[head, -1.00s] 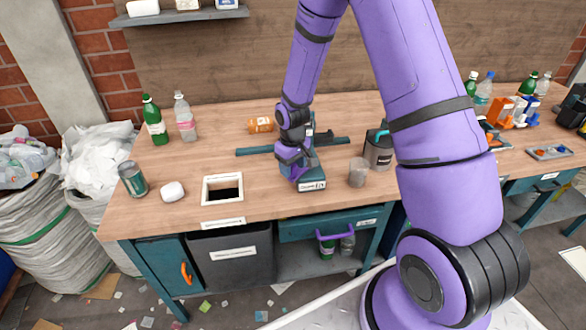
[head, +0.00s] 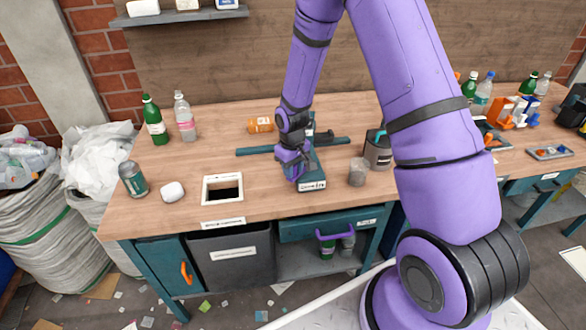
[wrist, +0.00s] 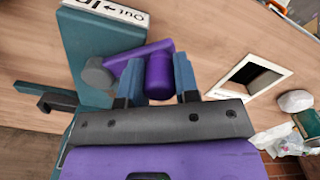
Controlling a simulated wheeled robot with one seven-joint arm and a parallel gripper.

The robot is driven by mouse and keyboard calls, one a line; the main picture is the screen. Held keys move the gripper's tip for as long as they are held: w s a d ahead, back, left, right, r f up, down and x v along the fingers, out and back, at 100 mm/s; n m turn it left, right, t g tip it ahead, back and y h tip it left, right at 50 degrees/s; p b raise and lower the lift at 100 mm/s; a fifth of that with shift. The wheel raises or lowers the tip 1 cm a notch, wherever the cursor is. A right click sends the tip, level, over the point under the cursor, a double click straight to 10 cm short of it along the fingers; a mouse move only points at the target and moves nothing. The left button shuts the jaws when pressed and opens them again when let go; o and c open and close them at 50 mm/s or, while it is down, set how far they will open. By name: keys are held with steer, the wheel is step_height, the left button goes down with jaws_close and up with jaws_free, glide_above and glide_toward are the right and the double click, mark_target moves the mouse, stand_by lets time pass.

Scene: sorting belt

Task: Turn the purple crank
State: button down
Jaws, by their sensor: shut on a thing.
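The purple crank (wrist: 137,57) shows in the wrist view as a purple arm running from a grey hub to an upright purple knob (wrist: 160,76). It sits on the side of a teal box (wrist: 92,45) with a white label. My gripper (wrist: 157,84) has its two blue-grey fingers on either side of the knob, shut on it. In the head view my gripper (head: 291,172) is at the left side of the teal box (head: 312,172) on the workbench. The crank is mostly hidden there by my gripper.
A square white-framed opening (head: 222,188) lies to the left in the bench top. A grey cup (head: 358,172) and a dark labelled container (head: 378,150) stand to the right.

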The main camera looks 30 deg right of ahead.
steer(key=w+d+m, duration=0.4)
steer(key=w+m, duration=0.6)
steer(key=m, duration=0.7)
steer(key=shift+w+m, duration=0.3)
steer(key=shift+m, duration=0.1)
stand_by(0.4)
steer(key=c, duration=0.8)
jaws_free()
steer(key=shift+c, duration=0.2)
steer(key=shift+r, duration=0.15)
step_height(320, 180, up, 11)
steer(key=shift+f, duration=0.2)
